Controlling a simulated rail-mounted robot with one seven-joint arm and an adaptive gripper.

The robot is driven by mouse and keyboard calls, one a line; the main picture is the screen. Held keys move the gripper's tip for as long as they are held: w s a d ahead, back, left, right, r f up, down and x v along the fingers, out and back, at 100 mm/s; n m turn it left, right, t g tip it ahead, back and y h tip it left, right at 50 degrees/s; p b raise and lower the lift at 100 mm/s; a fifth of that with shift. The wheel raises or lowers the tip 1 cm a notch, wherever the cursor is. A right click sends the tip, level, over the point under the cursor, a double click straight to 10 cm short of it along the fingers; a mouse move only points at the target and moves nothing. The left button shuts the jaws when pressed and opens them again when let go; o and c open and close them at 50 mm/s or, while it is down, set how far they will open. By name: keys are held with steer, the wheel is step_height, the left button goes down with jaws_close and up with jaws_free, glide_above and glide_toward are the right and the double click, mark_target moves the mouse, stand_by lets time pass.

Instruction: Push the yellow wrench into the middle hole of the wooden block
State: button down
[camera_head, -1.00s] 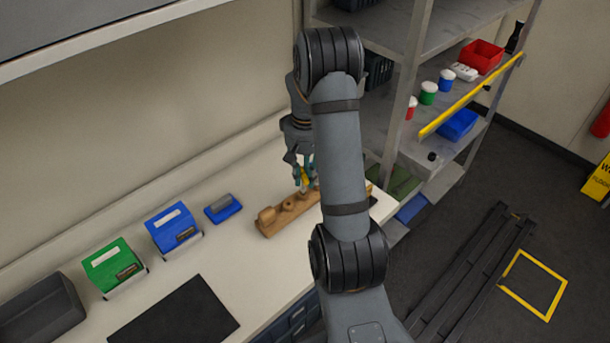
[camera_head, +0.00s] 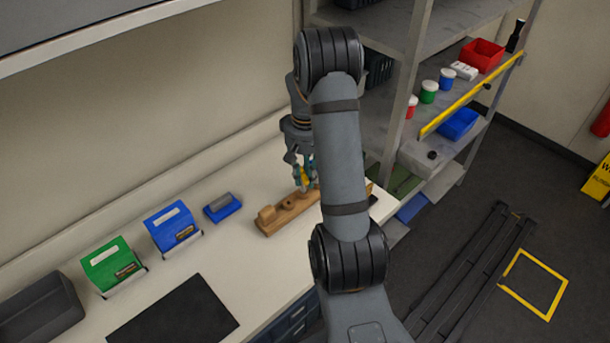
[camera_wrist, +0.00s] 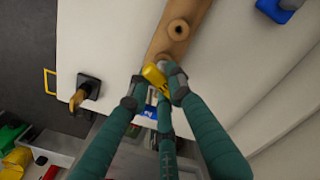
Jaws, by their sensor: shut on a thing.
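The yellow wrench (camera_wrist: 155,77) is held between the teal fingers of my gripper (camera_wrist: 158,88) in the wrist view. In the head view a bit of the wrench (camera_head: 303,178) shows at my gripper (camera_head: 305,180), over the wooden block. The wooden block (camera_head: 273,229) lies lengthwise on the white bench, with raised round collars on top; it also shows in the wrist view (camera_wrist: 167,46). One collar with a dark hole lies beyond the wrench there. The wrench's lower end is hidden by the fingers, so I cannot tell whether it is in a hole.
A blue item with a grey top (camera_head: 222,207) lies left of the block. Blue (camera_head: 172,228) and green (camera_head: 113,265) boxes and a black mat (camera_head: 175,315) are farther left. A shelf rack (camera_head: 400,110) stands right of the bench. A dark square piece (camera_wrist: 88,90) is near the bench edge.

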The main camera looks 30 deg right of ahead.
steer(key=shift+f+b, duration=0.4)
steer(key=shift+f, duration=0.05)
steer(key=c, duration=1.5)
jaws_free()
steer(key=shift+r, duration=0.1)
step_height(320, 180, up, 12)
steer(key=shift+f, duration=0.1)
